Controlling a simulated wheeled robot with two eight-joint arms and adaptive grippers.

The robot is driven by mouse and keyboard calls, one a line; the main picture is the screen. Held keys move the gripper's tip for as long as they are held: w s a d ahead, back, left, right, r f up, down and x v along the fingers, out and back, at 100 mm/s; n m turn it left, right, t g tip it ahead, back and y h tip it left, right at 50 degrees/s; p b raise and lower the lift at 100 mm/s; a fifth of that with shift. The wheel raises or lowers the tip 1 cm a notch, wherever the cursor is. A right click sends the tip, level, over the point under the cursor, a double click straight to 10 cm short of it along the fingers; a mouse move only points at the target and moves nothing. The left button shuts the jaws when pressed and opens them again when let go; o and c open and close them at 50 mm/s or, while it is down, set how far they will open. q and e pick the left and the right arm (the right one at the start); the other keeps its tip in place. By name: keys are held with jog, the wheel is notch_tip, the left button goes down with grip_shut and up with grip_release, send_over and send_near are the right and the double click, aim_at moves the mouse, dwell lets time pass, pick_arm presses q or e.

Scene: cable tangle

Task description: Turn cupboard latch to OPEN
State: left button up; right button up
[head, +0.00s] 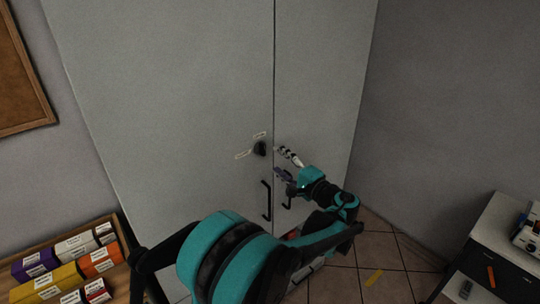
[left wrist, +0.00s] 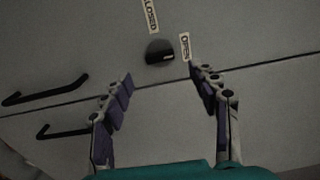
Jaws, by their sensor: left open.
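The cupboard latch (head: 259,148) is a small dark knob on the left door, close to the seam. It also shows in the left wrist view (left wrist: 160,51), with the CLOSED label (left wrist: 152,15) above it and the OPEN label (left wrist: 186,46) to its right. I cannot tell which way the knob points. My left gripper (head: 279,161) is open and empty, just right of the knob in the head view. In the left wrist view its fingertips (left wrist: 161,74) are spread below the knob, with the knob beyond the gap between them. My right gripper is not in view.
Two black door handles (head: 266,201) (head: 287,197) stand out below the latch, on either side of the seam. A shelf with coloured boxes (head: 58,278) is at the lower left. A dark cabinet with a pale top (head: 491,226) stands at the right.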

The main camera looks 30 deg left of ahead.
pick_arm(q)
jog(key=v, duration=0.5)
jog(key=shift+a, duration=0.1)
